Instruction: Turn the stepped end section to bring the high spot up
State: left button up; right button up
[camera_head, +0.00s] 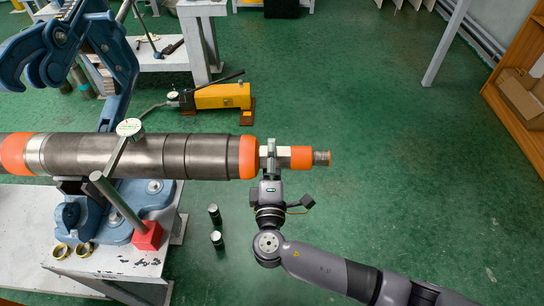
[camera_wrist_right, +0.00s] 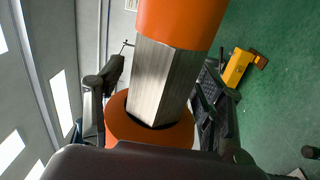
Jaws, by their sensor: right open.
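The stepped end section lies level: a grey stepped pipe (camera_head: 205,156) with an orange collar (camera_head: 247,158), a bare hex part (camera_head: 283,158), another orange band (camera_head: 301,158) and a threaded tip (camera_head: 321,158). My right gripper (camera_head: 270,157) reaches up from below at the hex part. In the right wrist view the hex part (camera_wrist_right: 160,80) lies between its two open fingers (camera_wrist_right: 155,98), with gaps visible beside it. A dial gauge (camera_head: 130,127) is at the top of the pipe; its reading is too small to tell. My left gripper is not in view.
A blue pipe vise (camera_head: 120,70) on a white bench (camera_head: 130,262) is at the pipe's left. The gauge's grey post (camera_head: 118,202) stands on a red base (camera_head: 148,236). A yellow pump (camera_head: 222,96) is on the floor behind.

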jog(key=shift+s, duration=0.15)
jog(key=s, duration=1.1)
jog(key=shift+s+f, duration=0.4)
jog(key=shift+f, duration=0.05)
jog(key=d+f+m+g+h, duration=0.1)
jog(key=d+f+g, duration=0.25)
jog(key=f, duration=0.75)
jog(key=s+d+f+m+g, duration=0.1)
jog(key=d+f+g, duration=0.25)
jog(key=f, duration=0.65)
jog(key=d+f+m+g+h, duration=0.1)
jog(key=d+f+g, duration=0.25)
jog(key=f, duration=0.75)
jog(key=s+d+f+m+g, duration=0.2)
jog(key=s+d+f+m, duration=0.2)
jog(key=s+f, duration=0.3)
jog(key=s+d+f+m+g+y, duration=0.1)
jog(key=s+d+f+m+g, duration=0.2)
jog(key=s, duration=1.1)
jog(key=s+d+f+m+g+y, duration=0.1)
jog(key=s+d+f+m, duration=0.4)
jog(key=s+f, duration=0.5)
jog(key=shift+s+d+f+m+g, duration=0.3)
jog(key=shift+s+d+g, duration=0.35)
jog(key=shift+d, duration=0.3)
